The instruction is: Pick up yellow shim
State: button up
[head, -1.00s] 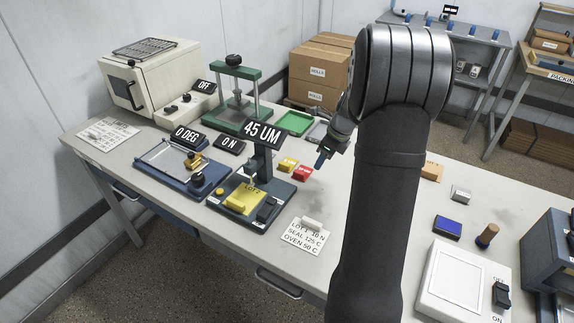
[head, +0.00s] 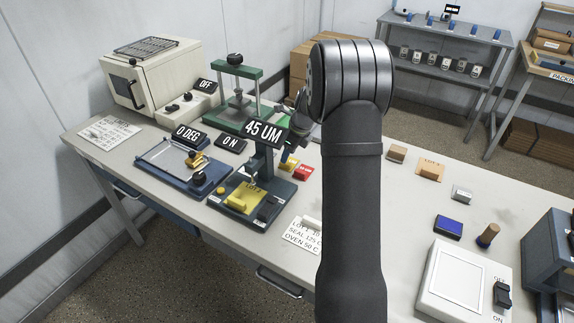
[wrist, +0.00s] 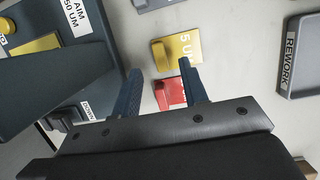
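The yellow shim (wrist: 182,46) lies flat on the table in the wrist view, with a raised tab and a partly readable label. It lies just beyond my fingertips. In the head view the yellow shim (head: 292,163) is partly hidden behind the gauge stand. A red shim (wrist: 170,94) lies beside it and shows between and below my fingers; it is also in the head view (head: 303,173). My gripper (wrist: 160,68) is open, with its two blue fingers apart and nothing between the tips. In the head view the gripper is mostly hidden behind the 45 UM display.
The dark blue gauge stand (head: 277,193) holds a yellow sheet (head: 240,196) and stands close left of the shims. A grey REWORK tray (wrist: 299,92) is at the right in the wrist view. A white card (head: 300,232) lies near the front edge. The table right of my arm has free room.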

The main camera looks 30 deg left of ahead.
jog(key=x, duration=0.4)
jog(key=shift+f, duration=0.25)
grip_shut()
jog(key=shift+r, duration=0.1)
